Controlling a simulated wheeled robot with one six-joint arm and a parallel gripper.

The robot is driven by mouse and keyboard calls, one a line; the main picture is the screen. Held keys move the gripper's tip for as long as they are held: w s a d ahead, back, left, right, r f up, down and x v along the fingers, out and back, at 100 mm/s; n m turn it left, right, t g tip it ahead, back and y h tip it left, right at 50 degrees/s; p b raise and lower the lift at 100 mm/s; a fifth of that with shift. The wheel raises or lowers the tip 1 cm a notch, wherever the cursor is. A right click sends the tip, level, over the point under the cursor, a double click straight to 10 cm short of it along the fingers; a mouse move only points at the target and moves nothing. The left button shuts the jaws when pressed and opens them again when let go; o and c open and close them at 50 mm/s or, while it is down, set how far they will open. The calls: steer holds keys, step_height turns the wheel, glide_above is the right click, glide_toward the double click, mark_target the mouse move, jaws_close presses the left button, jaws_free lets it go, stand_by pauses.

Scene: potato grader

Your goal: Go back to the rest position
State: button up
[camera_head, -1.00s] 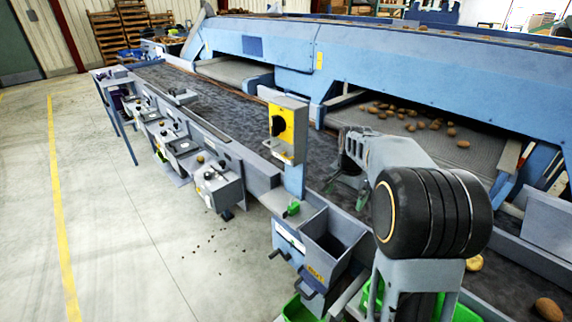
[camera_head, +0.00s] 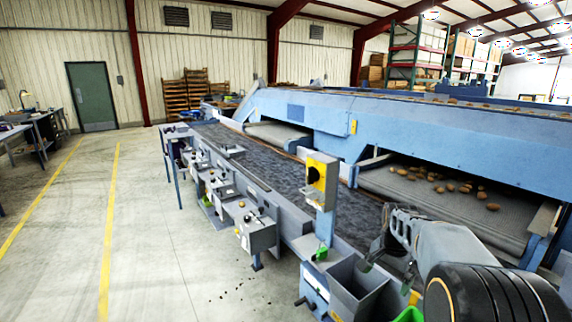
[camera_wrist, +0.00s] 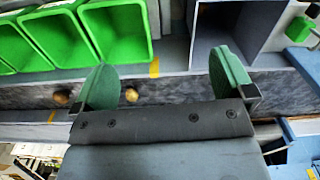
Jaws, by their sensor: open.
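My gripper (camera_wrist: 163,70) is open and empty in the wrist view, with its two green-padded fingers wide apart. It is above the grader's edge, with green bins (camera_wrist: 118,28) and a grey open box (camera_wrist: 222,30) beyond the fingers. In the head view my gripper (camera_head: 386,265) is at the lower right, over the dark belt near the grey hopper box (camera_head: 357,290). My arm's black joint hides part of the belt there.
The blue potato grader (camera_head: 300,112) fills the right, with potatoes (camera_head: 440,184) on its inner conveyor. A yellow switch box (camera_head: 321,180) stands on a post at the near edge.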

steer(key=s+a+r+n+t, duration=0.1)
steer(key=s+a+n+t, duration=0.1)
steer(key=s+a+n, duration=0.3)
steer(key=s+a+r+n+t, duration=0.1)
steer(key=s+a+n, duration=0.3)
steer(key=s, duration=0.8)
steer(key=shift+s+a+r+n+t, duration=0.25)
steer(key=shift+s+a+n+t, duration=0.15)
steer(key=shift+n+t, duration=0.15)
stand_by(0.8)
